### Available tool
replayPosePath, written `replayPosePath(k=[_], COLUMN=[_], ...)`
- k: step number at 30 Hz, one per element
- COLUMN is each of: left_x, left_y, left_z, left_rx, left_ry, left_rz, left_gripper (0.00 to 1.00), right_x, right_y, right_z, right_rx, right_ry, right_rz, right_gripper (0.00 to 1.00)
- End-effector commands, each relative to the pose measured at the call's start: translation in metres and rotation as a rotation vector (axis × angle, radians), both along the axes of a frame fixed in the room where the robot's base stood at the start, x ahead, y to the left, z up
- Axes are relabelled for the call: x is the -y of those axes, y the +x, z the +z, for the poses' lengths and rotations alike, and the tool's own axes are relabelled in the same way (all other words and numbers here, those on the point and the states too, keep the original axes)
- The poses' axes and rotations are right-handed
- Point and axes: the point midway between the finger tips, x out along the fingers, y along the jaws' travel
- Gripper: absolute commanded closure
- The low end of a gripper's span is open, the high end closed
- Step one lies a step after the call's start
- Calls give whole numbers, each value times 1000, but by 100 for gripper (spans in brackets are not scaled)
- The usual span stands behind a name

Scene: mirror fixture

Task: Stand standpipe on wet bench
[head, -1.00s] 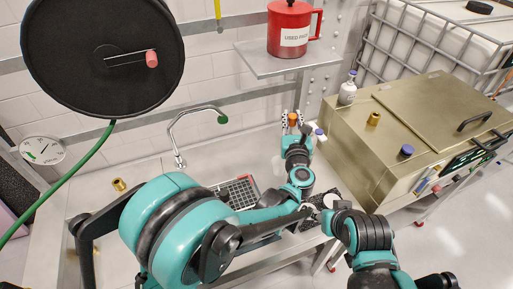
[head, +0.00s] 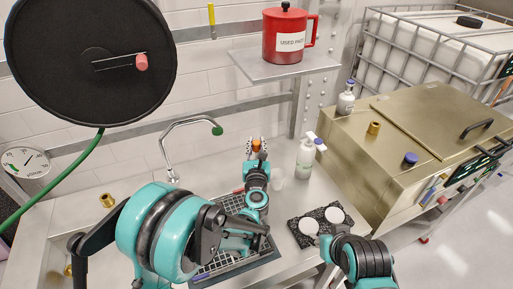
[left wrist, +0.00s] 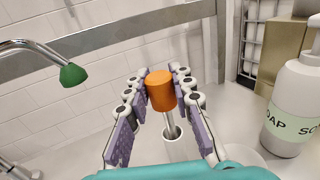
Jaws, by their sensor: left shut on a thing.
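The standpipe I take to be the piece with an orange cylindrical top (left wrist: 161,90) and a thin metal tube below it. My left gripper (head: 257,152) is shut around it, with the purple-padded fingers on both sides of the orange top in the left wrist view. It stands upright over the steel wet bench (head: 228,172), near the back wall, right of the tap. I cannot tell whether its lower end touches the bench. My right arm shows at the lower right of the head view, but its gripper is out of view.
A tap with a green tip (head: 190,122) is to the left. White discs (head: 335,214) lie on a dark mat. A brass-coloured cabinet (head: 395,165) closes off the right.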

Motion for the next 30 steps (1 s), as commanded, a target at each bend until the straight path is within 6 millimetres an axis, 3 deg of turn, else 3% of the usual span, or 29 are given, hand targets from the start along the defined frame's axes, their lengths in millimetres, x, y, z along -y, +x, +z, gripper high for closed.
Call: replayPosePath(k=[9,10,12,24,30], left_x=[0,0,0,0,1], left_y=[0,0,0,-2,-40], left_z=[-3,-2,-1,4,4], left_rx=[0,0,0,0,0], left_ry=[0,0,0,0,0], left_rz=[0,0,0,0,-3], left_gripper=[100,72,56,56,56], right_x=[0,0,0,0,0], right_y=[0,0,0,0,0], right_z=[-3,-2,-1,4,11], right_rx=[0,0,0,0,0], right_ry=[0,0,0,0,0], right_rz=[0,0,0,0,0], right_gripper=[60,60,60,60,60])
